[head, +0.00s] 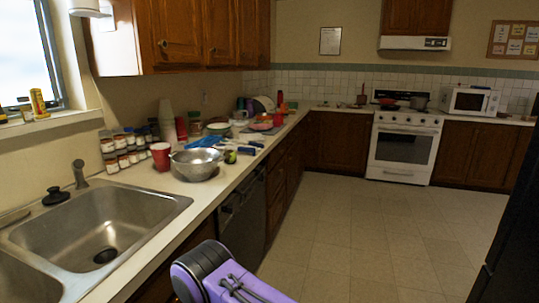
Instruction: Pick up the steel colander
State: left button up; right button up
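The steel colander (196,165) is a shiny bowl standing upright on the counter along the left wall, to the right of the sink. A red cup (160,156) stands close at its left, and small items lie by its right side. A purple part of my own arm shows at the bottom, well below and in front of the colander. Neither of my grippers is in view.
The steel sink (150,203) with a faucet (79,174) is at left. Spice jars (121,150), stacked cups (167,118) and a lime (230,157) crowd the counter (190,181). Upper cabinets (180,30) hang above. The tiled floor (350,230) is clear.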

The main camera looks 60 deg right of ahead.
aim_at(197, 164)
jog(key=z, duration=1.7)
jog(key=k, duration=0.45)
jog(key=u, duration=0.25)
jog(key=i, duration=0.35)
